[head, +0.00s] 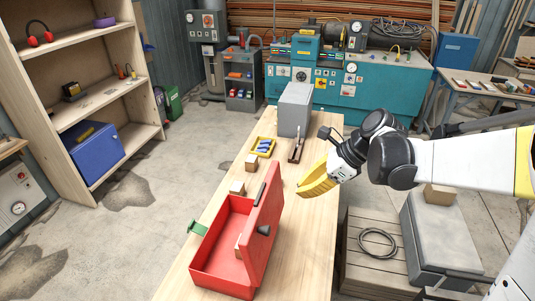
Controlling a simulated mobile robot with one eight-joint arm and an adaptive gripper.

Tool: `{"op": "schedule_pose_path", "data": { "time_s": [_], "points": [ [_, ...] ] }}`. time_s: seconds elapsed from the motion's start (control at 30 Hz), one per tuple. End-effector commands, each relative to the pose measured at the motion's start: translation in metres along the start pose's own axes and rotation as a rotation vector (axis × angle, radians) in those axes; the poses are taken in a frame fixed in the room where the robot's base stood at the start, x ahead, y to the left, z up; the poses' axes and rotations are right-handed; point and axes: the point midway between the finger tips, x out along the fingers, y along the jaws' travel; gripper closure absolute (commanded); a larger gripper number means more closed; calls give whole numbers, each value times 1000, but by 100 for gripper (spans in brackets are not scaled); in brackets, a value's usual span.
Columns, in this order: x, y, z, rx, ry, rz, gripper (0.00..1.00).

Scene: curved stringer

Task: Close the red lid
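A red toolbox (222,283) sits at the near end of the wooden table, in the head view. My gripper (314,185), with yellow fingers, is above the table, to the right of and beyond the lid. It looks apart from the lid and holds nothing that I can see. The fingers are seen from the side, so their gap is hidden.
The tabletop right of the lid is bare.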

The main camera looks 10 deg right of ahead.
Motion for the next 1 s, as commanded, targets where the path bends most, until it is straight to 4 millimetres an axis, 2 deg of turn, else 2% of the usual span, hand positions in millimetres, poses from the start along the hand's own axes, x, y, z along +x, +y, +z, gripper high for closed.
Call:
{"op": "schedule_pose_path", "data": {
  "time_s": [0.13, 0.27, 0.67, 0.8, 1.0],
  "points": [
    [2, -5, 3, 65, -19, 15, 100],
    [17, -5, 2, 66, -19, 16, 100],
    [100, -4, 4, 62, -18, 15, 100],
    [114, -4, 20, 61, -17, 16, 100],
    [126, -5, 31, 62, -17, 14, 100]
  ]
}}
